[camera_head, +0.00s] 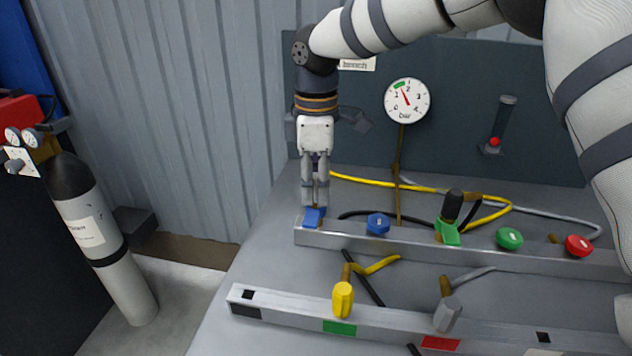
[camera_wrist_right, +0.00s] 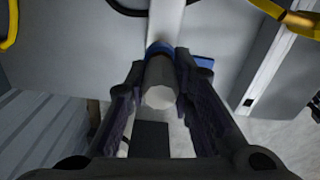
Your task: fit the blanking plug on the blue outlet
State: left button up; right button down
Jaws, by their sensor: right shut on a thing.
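My right gripper (camera_head: 315,200) points straight down over the left end of the rear metal rail. It is shut on a pale grey, blunt-ended cylinder, the blanking plug (camera_wrist_right: 159,88), which shows between the fingers in the right wrist view. A blue outlet (camera_head: 313,217) sits directly below the fingertips on the rail end. In the wrist view a blue band (camera_wrist_right: 160,48) shows at the plug's far end; I cannot tell whether the plug is seated. My left gripper is not in view.
The front rail carries yellow (camera_head: 343,300) and grey (camera_head: 447,314) fittings. Hoses lie behind. A gas cylinder (camera_head: 100,235) stands left.

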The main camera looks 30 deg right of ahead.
jog(key=shift+f, duration=0.3)
jog(key=c, duration=1.3)
grip_release()
notch_tip(320, 180, up, 12)
